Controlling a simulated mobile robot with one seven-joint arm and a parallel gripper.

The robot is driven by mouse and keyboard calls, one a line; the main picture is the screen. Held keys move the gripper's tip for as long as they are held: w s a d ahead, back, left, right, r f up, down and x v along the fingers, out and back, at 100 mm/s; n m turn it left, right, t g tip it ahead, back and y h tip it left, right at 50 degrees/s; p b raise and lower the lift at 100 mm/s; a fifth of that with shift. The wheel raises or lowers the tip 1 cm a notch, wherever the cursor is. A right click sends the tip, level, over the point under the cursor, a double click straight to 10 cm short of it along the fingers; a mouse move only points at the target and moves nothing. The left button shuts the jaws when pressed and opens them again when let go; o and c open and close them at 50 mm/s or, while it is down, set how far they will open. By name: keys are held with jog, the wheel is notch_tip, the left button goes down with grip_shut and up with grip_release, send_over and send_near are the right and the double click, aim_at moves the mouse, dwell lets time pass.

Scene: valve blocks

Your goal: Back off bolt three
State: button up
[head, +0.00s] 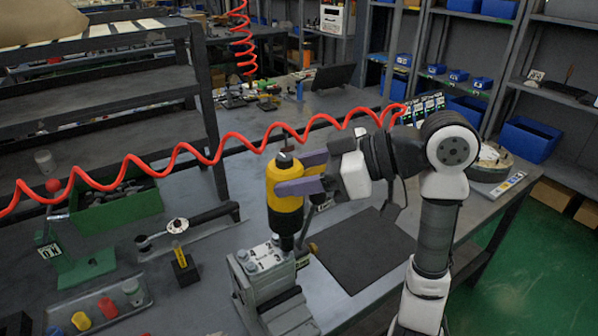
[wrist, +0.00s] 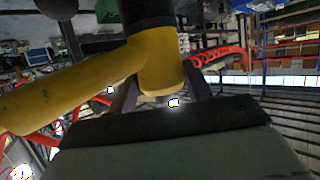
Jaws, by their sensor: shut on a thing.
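My gripper (head: 306,173), with purple fingers, is shut on a yellow power tool (head: 284,200) and holds it upright. The tool also fills the upper middle of the wrist view (wrist: 158,62), between my fingers. Its dark lower end (head: 286,241) points down at the back right corner of the grey valve block (head: 262,262). I cannot tell whether it touches a bolt there. The block has small bolts and printed numbers on top, among them a 3 near its right side. The bolt beside that number is too small to make out clearly.
The block sits in a grey vise (head: 280,303) on the bench. A red coiled hose (head: 230,150) crosses behind the tool. A green bin (head: 115,207), a torque wrench (head: 190,222) and a tray of coloured pieces (head: 103,309) lie left. A dark mat (head: 362,250) lies bare to the right.

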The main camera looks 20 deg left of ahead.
jog(key=shift+f+b, duration=0.9)
jog(key=shift+f, duration=0.25)
dwell(2.8)
jog(key=shift+s+r, duration=0.1)
jog(key=shift+r, duration=0.15)
dwell(2.0)
jog(key=shift+r+p, duration=2.9)
jog(key=shift+r, duration=0.75)
